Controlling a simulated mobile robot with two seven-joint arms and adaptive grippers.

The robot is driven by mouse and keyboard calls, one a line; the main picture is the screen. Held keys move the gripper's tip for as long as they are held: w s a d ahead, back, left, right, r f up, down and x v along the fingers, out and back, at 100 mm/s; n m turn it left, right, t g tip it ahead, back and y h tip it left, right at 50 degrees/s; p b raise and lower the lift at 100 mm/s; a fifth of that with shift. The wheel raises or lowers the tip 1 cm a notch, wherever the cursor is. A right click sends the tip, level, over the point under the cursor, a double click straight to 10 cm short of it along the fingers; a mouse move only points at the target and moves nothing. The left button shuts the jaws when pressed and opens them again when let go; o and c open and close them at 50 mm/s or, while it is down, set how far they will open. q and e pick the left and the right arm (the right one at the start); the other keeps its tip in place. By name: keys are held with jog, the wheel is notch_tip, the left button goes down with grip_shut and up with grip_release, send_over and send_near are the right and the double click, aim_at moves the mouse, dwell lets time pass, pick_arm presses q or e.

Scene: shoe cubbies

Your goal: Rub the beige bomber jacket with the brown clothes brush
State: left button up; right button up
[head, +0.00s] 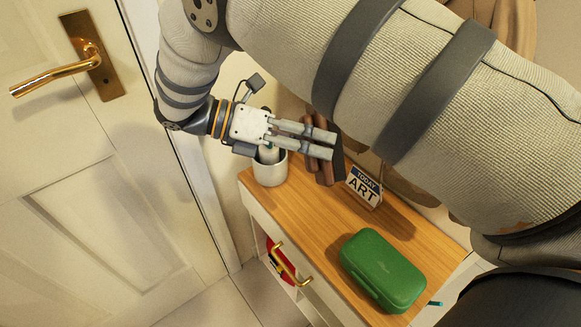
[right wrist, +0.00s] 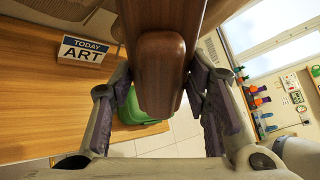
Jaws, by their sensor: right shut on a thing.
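My right gripper (head: 322,143) is shut on the brown clothes brush (head: 325,174), above the back of the wooden-topped cabinet. In the right wrist view the brush (right wrist: 160,75) stands between the two fingers and fills the middle of the picture. Its bristles cannot be clearly made out. The beige bomber jacket cannot be surely identified; tan material shows only in part behind my large right arm, which hides much of the head view's right side. My left gripper is not in view.
The cabinet top (head: 300,220) holds a white cup (head: 270,172), a "TODAY ART" sign (head: 363,187) and a green case (head: 382,270). A white door (head: 100,190) with a brass handle (head: 55,76) is at left. Wood between cup and case is clear.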

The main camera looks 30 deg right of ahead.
jog(key=w+r+n+t+h, duration=0.1)
jog(key=r, duration=0.1)
jog(key=w+d+r+n+t+h, duration=0.1)
jog(key=r+t, duration=0.1)
jog(key=r, duration=0.1)
jog(key=w+r+n+t, duration=0.1)
jog(key=r+n, duration=0.1)
jog(key=shift+w+d+r+t+h, duration=0.25)
jog(key=shift+w+r+t+h, duration=0.05)
jog(key=shift+w+r+h, duration=0.1)
jog(key=shift+d, duration=0.2)
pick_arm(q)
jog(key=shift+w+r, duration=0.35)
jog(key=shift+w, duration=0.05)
pick_arm(e)
jog(key=shift+w+d, duration=0.15)
jog(key=shift+d, duration=1.25)
jog(key=shift+w+d, duration=0.15)
jog(key=shift+d, duration=1.2)
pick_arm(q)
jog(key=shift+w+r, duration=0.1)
pick_arm(e)
jog(key=shift+w+d, duration=0.2)
jog(key=shift+d, duration=2.05)
